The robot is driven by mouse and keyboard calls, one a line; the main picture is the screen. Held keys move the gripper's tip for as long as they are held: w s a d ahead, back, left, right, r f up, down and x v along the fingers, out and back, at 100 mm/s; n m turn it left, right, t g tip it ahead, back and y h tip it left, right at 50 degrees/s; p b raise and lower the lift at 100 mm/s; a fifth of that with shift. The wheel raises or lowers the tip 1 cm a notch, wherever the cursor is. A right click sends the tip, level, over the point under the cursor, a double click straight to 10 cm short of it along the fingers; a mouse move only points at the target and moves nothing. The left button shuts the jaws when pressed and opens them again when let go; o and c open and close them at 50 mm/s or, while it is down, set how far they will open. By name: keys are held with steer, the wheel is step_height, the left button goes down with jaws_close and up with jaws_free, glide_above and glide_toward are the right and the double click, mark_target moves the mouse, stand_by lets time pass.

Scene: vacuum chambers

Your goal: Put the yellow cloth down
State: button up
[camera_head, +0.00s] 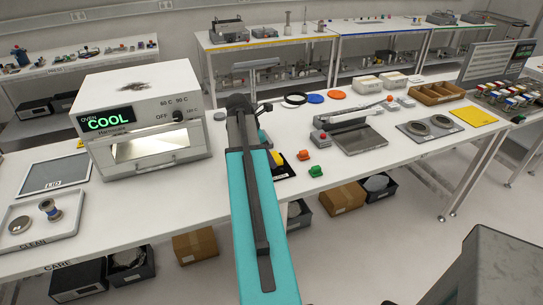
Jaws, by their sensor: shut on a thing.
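My teal arm reaches over the white bench (225,185) and bends at its dark far joint. My gripper is mostly hidden behind the arm, above the middle of the bench; its fingertips do not show clearly.
An oven (146,120) reading COOL stands left of my arm. A tray marked CLEAN (62,228) holds metal parts. Orange (304,155) and green (315,171) knobs are right of the mat. A flat yellow sheet (474,116) lies far right. Bare bench shows before the oven.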

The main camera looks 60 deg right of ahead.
steer(key=d, duration=0.2)
steer(key=w+d+p, duration=0.1)
steer(key=d, duration=0.1)
steer(key=shift+f, duration=0.15)
steer(key=shift+a+f, duration=0.1)
steer(key=shift+f, duration=0.05)
steer(key=shift+f+p, duration=0.65)
steer(key=shift+f, duration=1)
steer(key=shift+f, duration=0.1)
steer(key=o, duration=0.9)
steer(key=shift+o, duration=0.2)
steer(key=shift+b+v, duration=1.3)
steer(key=shift+v, duration=4.85)
